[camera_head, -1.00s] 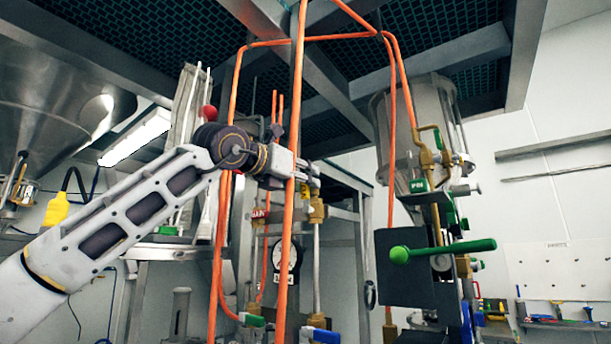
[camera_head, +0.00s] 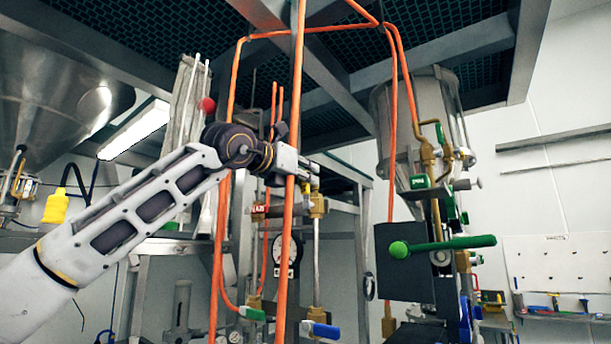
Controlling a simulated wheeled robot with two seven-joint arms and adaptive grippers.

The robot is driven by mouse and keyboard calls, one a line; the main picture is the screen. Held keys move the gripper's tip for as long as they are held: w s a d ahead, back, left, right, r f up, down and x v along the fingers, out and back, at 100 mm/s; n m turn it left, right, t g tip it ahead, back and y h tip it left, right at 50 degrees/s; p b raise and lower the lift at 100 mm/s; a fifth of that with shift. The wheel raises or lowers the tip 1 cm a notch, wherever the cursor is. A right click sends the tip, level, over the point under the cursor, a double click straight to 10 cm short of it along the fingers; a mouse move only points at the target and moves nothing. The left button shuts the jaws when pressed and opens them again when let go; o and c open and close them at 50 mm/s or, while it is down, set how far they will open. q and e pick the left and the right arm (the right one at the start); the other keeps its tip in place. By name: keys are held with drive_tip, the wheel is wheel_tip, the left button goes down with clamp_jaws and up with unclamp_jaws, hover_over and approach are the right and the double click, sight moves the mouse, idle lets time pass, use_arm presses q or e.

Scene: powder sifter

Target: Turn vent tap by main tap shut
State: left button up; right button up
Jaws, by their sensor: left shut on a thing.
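My left arm comes in from the left, and its gripper (camera_head: 310,178) is at the brass fitting (camera_head: 317,206) behind the front orange pipe. The gripper is shut on a small part there, probably a tap handle; the part is mostly hidden by the fingers and the pipe. A red tag (camera_head: 260,212) sits beside this fitting. Below are a green-handled tap (camera_head: 252,313) and a blue-handled tap (camera_head: 322,330) on brass bodies. I cannot tell which is the vent tap or the main tap. My right gripper is not in view.
Orange pipes (camera_head: 285,250) run upright close to my gripper. A round gauge (camera_head: 287,252) is behind them. At right, a large green lever (camera_head: 445,245) sticks out before a dark plate. A steel hopper (camera_head: 55,70) is at upper left.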

use_arm(q)
drive_tip(key=shift+s+d, duration=0.1)
drive_tip(key=shift+d, duration=0.05)
clamp_jaws()
drive_tip(key=s+d+f+m+b, duration=0.2)
drive_tip(key=s+d+f+m, duration=0.2)
drive_tip(key=m, duration=1.4)
wheel_tip(320, 180, down, 3)
drive_tip(key=shift+d+f+b, duration=0.15)
drive_tip(key=shift+d+b, duration=0.25)
drive_tip(key=shift+d, duration=0.35)
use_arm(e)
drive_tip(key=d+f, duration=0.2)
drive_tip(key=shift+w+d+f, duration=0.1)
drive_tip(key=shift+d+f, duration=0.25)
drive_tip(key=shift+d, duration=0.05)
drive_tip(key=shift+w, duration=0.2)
